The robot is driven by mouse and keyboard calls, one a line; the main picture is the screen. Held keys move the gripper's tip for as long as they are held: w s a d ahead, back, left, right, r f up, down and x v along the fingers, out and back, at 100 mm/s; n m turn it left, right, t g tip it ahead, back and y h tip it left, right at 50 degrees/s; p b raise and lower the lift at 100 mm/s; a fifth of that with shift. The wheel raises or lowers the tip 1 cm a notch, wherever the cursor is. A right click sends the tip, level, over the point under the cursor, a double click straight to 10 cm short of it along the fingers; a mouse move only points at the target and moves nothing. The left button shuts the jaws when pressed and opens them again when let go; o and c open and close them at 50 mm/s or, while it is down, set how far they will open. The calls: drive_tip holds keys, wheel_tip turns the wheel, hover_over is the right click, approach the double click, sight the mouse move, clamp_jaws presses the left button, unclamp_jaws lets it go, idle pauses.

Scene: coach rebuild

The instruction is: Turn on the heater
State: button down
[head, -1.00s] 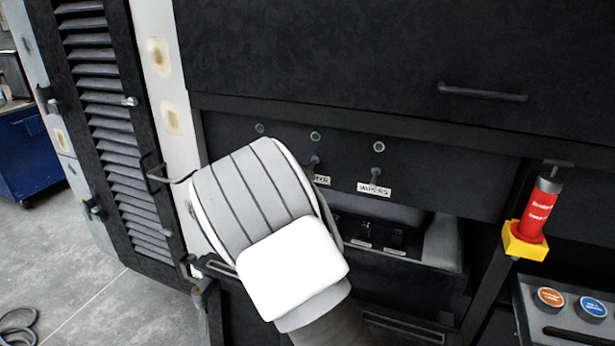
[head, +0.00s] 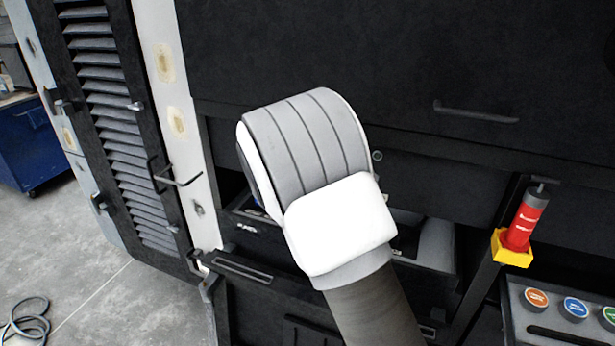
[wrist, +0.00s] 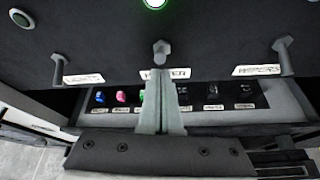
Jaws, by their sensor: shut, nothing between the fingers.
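The heater switch (wrist: 161,50) is a small grey toggle in the middle of a dark panel in the wrist view. Its label (wrist: 166,73), partly hidden by the fingers, ends in "TER". A round lamp (wrist: 155,3) above it glows bright green. My gripper (wrist: 160,80) is shut and empty, its tips just below the toggle and over the label; I cannot tell whether they touch it. In the head view my own wrist covers the switch and the fingers.
A left toggle (wrist: 59,70) and the wipers toggle (wrist: 283,58) flank the heater switch. Below is a recessed row of small coloured switches (wrist: 121,96). A red cylinder on a yellow base (head: 512,250) and a button box (head: 555,325) stand at right in the head view.

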drive_tip(key=shift+r+p, duration=0.35)
drive_tip(key=shift+r, duration=0.35)
drive_tip(key=shift+f, duration=0.1)
wheel_tip(320, 180, down, 4)
drive_tip(key=s+a+b, duration=0.1)
drive_tip(key=b, duration=0.3)
drive_tip(key=s+a+r, duration=0.2)
drive_tip(key=s+r, duration=0.5)
drive_tip(key=shift+s+a+r+p, duration=0.15)
drive_tip(key=shift+a+r+p, duration=0.1)
drive_tip(key=shift+a+p, duration=0.1)
drive_tip(key=shift+d, duration=0.15)
